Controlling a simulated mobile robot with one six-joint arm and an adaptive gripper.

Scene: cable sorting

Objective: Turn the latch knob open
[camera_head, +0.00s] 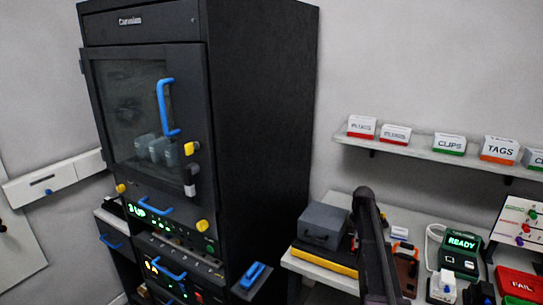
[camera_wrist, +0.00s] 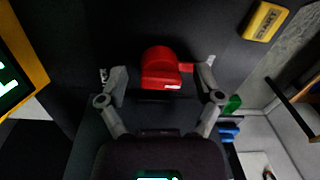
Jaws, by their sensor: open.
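A red knob (camera_wrist: 160,66) with a rounded top and a small white label stands out from a dark panel in the wrist view. A thin red piece sticks out at its right. My gripper (camera_wrist: 162,78) is open, with one grey finger on each side of the knob. The fingers look apart from it, but the depth gap is hard to judge. I cannot pick out this red knob with certainty in the head view. The tall black cabinet (camera_head: 262,120) there has a glass door with a blue handle (camera_head: 163,108) and yellow knobs (camera_head: 191,148) on its front.
A yellow labelled block (camera_wrist: 264,20) is at the wrist view's upper right. A lit green display (camera_wrist: 12,80) is at its left. In the head view, a bench with a grey box (camera_head: 324,222) and a green READY unit (camera_head: 461,243) stands right of the cabinet, below a shelf (camera_head: 430,150).

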